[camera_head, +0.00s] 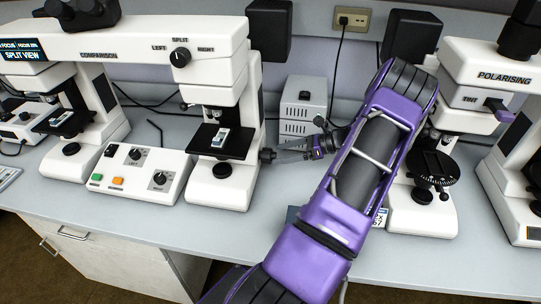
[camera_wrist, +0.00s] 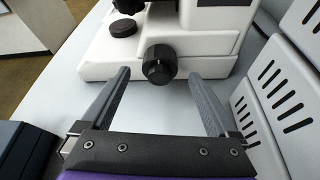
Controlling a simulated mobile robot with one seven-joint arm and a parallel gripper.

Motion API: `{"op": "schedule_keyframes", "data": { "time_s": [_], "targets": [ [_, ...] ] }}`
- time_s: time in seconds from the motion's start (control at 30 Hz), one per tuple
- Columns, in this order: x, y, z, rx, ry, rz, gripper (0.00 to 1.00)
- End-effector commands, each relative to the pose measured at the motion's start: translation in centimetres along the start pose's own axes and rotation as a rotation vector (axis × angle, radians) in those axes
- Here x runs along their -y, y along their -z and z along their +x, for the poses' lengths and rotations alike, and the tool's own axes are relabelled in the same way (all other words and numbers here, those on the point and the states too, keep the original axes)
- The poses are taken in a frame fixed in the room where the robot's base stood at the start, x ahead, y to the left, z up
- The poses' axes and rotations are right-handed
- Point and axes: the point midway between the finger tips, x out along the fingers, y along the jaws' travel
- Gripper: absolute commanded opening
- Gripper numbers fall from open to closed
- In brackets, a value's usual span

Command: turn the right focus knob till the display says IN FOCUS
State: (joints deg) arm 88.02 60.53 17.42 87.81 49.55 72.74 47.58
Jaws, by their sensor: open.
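The white comparison microscope (camera_head: 140,42) stands at the left with two stands. The right focus knob, black and ridged, is on the right side of its right stand (camera_head: 225,188). In the wrist view the knob (camera_wrist: 160,64) is ahead, centred between the fingers. My gripper (camera_wrist: 160,80) is open, its fingertips just short of the knob or beside it; contact cannot be told. In the head view my gripper (camera_head: 282,154) reaches the knob from the right. The display (camera_head: 22,52) is cut by the left edge; it reads "SPLIT VIEW" below small focus text, partly cut off.
A control box (camera_head: 143,172) with buttons and dials sits between the two stands. A grey vented box (camera_head: 302,106) is behind my gripper and close to its right in the wrist view (camera_wrist: 285,95). The polarising microscope (camera_head: 490,75) stands at the right.

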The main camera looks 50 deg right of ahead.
Motion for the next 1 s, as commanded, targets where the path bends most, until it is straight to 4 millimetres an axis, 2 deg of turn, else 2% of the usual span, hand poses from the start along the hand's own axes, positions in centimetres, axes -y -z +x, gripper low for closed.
{"op": "schedule_keyframes", "data": {
  "time_s": [0.1, 0.3, 0.63, 1.0],
  "targets": [
    [-0.1, 0.0, 2.0, 0.0, -0.004, 0.0, 0.94],
    [0.0, 0.1, 3.9, -0.002, -0.002, -0.002, 0.94],
    [0.0, 0.0, 4.2, -0.003, -0.001, -0.003, 0.92],
    [0.0, 0.0, 4.2, -0.003, -0.001, -0.003, 0.26]
  ]
}}
